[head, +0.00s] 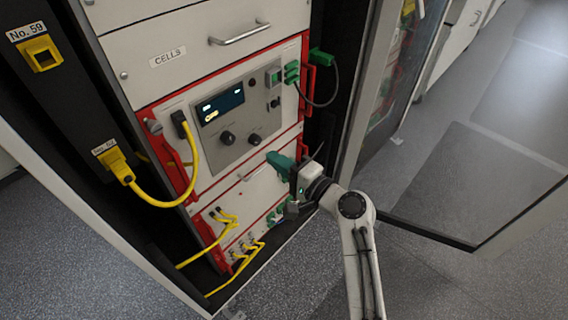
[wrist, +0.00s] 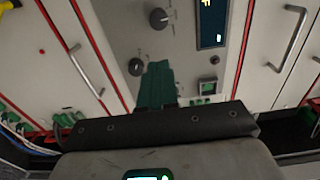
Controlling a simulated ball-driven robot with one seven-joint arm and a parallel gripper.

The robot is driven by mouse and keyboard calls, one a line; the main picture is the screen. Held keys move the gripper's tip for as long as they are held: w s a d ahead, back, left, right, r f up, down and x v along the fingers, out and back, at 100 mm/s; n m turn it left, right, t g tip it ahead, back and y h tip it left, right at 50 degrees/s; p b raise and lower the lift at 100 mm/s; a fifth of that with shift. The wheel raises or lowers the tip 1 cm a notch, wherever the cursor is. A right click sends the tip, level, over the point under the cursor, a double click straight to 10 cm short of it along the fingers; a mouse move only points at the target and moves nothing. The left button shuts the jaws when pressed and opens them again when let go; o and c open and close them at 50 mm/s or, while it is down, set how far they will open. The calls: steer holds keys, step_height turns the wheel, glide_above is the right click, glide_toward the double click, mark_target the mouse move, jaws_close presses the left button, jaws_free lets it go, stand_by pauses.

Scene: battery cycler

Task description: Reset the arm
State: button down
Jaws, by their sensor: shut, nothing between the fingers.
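My gripper (head: 278,160) is in front of the lower part of the red-framed rack panel in the head view. Its green fingers are shut, with nothing between them. In the wrist view the shut fingers (wrist: 157,78) point at the grey instrument face, near its knobs. My white arm reaches up from the bottom of the head view. The cycler panel (head: 190,105) carries a lit display (head: 221,104), knobs and a green plug (head: 292,72). I cannot tell whether the fingers touch the panel.
An open glass door (head: 470,170) stands to the right of the rack. Yellow cables (head: 190,180) loop from the panel to a socket (head: 115,163) labelled No. 57 or similar. Drawer handles (head: 240,33) stick out above. Open floor (head: 440,290) lies at lower right.

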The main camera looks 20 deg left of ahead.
steer(key=shift+v, duration=0.9)
steer(key=s+d+f+n+g+h+p, duration=0.1)
steer(key=s+d+f+h, duration=0.3)
steer(key=d, duration=0.5)
steer(key=s+d+f+n+h+p, duration=0.1)
steer(key=s+d+f+n+h, duration=0.15)
steer(key=s+d+f, duration=0.45)
steer(key=s+d+f+n+g+h+p, duration=0.1)
steer(key=s+d+f+h, duration=0.2)
steer(key=d, duration=0.7)
steer(key=s+d+r+g+h+p, duration=0.1)
steer(key=s+d+h, duration=0.6)
steer(key=s+d, duration=1.2)
steer(key=shift+r+m+g+h, duration=0.35)
steer(key=shift+r+m+g, duration=0.1)
steer(key=shift+g, duration=0.65)
